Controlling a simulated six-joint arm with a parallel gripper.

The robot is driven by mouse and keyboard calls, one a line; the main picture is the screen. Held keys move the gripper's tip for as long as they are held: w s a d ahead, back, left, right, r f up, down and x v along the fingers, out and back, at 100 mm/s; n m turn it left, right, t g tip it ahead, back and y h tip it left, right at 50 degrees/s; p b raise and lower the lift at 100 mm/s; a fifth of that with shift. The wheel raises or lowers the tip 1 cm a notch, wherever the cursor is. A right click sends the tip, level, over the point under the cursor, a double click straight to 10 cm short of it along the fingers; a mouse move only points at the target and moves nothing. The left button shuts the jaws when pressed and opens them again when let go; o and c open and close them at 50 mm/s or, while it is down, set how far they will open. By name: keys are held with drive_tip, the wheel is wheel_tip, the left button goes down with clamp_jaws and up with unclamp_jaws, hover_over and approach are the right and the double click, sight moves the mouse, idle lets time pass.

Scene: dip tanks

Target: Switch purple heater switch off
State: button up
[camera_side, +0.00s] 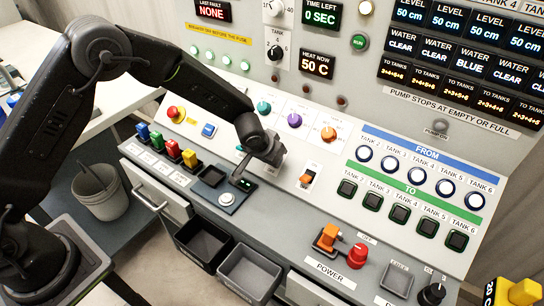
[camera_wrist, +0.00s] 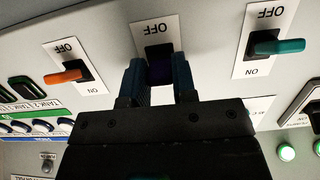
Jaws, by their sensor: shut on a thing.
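My gripper (camera_side: 276,158) is at the sloped panel in the side view, over the middle of a row of toggle switches. In the wrist view its two blue-grey fingers (camera_wrist: 159,82) stand either side of the dark purple heater switch (camera_wrist: 160,66) and are shut on it. The switch's plate (camera_wrist: 154,30) shows above the fingers. Its lower part is hidden by my gripper, so I cannot tell which way the lever points. In the side view the purple switch is hidden behind my gripper.
An orange switch (camera_wrist: 66,77) and a teal switch (camera_wrist: 278,47) flank it, each on a white OFF/ON plate. A display (camera_side: 316,65) reads HEAT NOW 50 C. An orange power switch (camera_side: 327,238) is lower right.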

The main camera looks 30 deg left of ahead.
drive_tip(key=o, duration=0.9)
drive_tip(key=v, duration=1.3)
drive_tip(key=shift+s+r, duration=0.15)
drive_tip(key=shift+r, duration=0.2)
